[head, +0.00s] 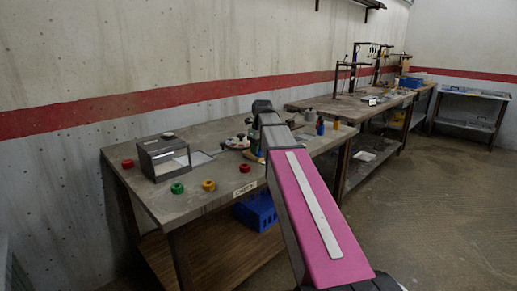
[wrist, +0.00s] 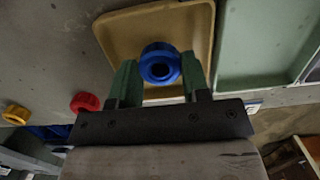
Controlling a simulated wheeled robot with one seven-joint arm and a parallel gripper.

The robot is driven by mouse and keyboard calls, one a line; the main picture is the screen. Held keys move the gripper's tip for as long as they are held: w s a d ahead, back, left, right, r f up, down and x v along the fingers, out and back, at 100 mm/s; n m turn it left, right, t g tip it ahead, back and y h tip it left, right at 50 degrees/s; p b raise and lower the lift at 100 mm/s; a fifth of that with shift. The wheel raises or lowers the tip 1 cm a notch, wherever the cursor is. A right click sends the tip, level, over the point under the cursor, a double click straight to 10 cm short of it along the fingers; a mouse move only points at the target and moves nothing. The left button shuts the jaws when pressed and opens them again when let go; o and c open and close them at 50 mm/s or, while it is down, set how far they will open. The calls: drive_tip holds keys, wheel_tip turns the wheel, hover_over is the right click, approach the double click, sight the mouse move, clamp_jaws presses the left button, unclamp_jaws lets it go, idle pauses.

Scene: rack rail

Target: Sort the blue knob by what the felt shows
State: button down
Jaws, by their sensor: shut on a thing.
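The blue knob (wrist: 160,64), a ring with a dark hollow, shows in the wrist view between the green fingers of my gripper (wrist: 160,72). My gripper is shut on it. A tan tray (wrist: 112,38) with a raised rim lies behind and below the knob; I cannot tell the gap between them. A pale green tray or panel (wrist: 262,45) lies to its right; I cannot tell whether it is the felt. In the head view my pink arm covers part of the bench, and I cannot make out my gripper or the blue knob there.
A red knob (wrist: 85,102) and a yellow knob (wrist: 16,114) lie left in the wrist view. On the bench (head: 150,203) stand a grey box with a clear front (head: 163,158), a green knob (head: 177,188) and several bottles. A blue crate (head: 257,211) sits under it.

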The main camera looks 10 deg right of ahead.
drive_tip(key=shift+f, duration=0.15)
drive_tip(key=c, duration=0.5)
unclamp_jaws()
drive_tip(key=shift+r, duration=4.05)
drive_tip(key=shift+s, duration=0.1)
